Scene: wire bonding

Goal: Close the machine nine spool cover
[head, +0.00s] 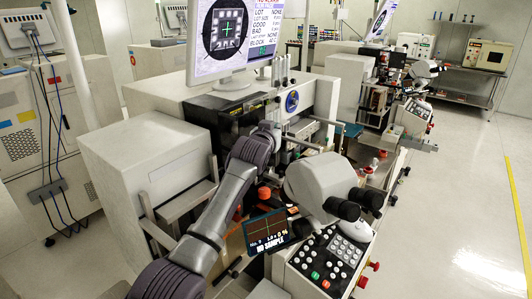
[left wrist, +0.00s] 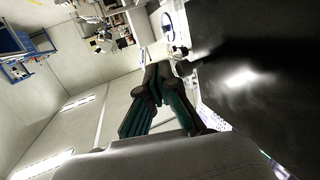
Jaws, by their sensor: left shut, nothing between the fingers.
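The bonding machine (head: 150,150) has a pale body, with a black spool cover (head: 225,105) at its top below the monitor; I cannot tell exactly how far it is open. My left arm reaches up across the machine, and my left gripper (head: 277,130) is just right of and below the black cover, its fingers mostly hidden. In the left wrist view my left gripper (left wrist: 165,75) is shut and empty, its fingers together. A large dark glossy panel, likely the cover (left wrist: 255,75), is close on its right; I cannot tell whether they touch. My right gripper is not in view.
A microscope head (head: 325,185) stands right of my left forearm, above a keypad console (head: 322,262) and a small screen (head: 268,232). A monitor (head: 222,40) rises behind the cover. Other machines stand behind; floor is clear at right.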

